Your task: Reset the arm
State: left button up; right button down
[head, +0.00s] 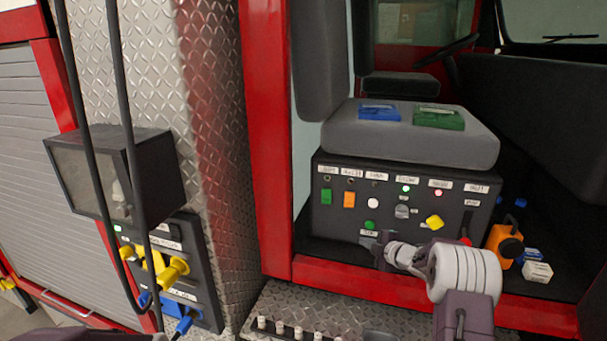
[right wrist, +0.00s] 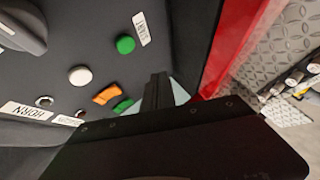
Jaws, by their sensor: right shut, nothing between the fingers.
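My right arm (head: 465,275) reaches in from the lower right in the head view. Its gripper (head: 376,243) is in front of the lower part of a black control panel (head: 335,225). In the right wrist view the fingers (right wrist: 160,85) are shut and empty, close to the panel face. A round green button (right wrist: 125,44) and a white button (right wrist: 80,75) show beyond them; the green button also shows in the head view (head: 370,225). I cannot tell whether the fingertips touch the panel. My left gripper is not in view.
The panel carries a green rocker (head: 326,196), an orange rocker (head: 349,199), a grey knob (head: 402,211) and a yellow knob (head: 434,222). An orange object (head: 504,245) and a small white box (head: 538,271) stand right of it. A red door frame (head: 265,130) borders the left.

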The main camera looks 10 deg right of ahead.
jog(key=s+a+r+y+b, duration=0.1)
jog(key=s+a+b, duration=0.1)
jog(key=a+b, duration=0.9)
jog(key=s+a+f+m+g+h, duration=0.1)
jog(key=s+f+m+g, duration=0.3)
jog(key=s, duration=0.7)
jog(key=s+a+f+m+g+h+b, duration=0.1)
jog(key=s+f+m+g, duration=0.2)
jog(key=s+f+m, duration=0.5)
jog(key=s+f+m+g+h, duration=0.2)
jog(key=s+f+m+g, duration=0.2)
jog(key=s+f, duration=0.5)
jog(key=s+m, duration=0.1)
jog(key=s, duration=0.6)
jog(key=shift+a+m+g+b, duration=0.3)
jog(key=shift+a+m+b, duration=0.05)
jog(key=shift+a+m, duration=0.05)
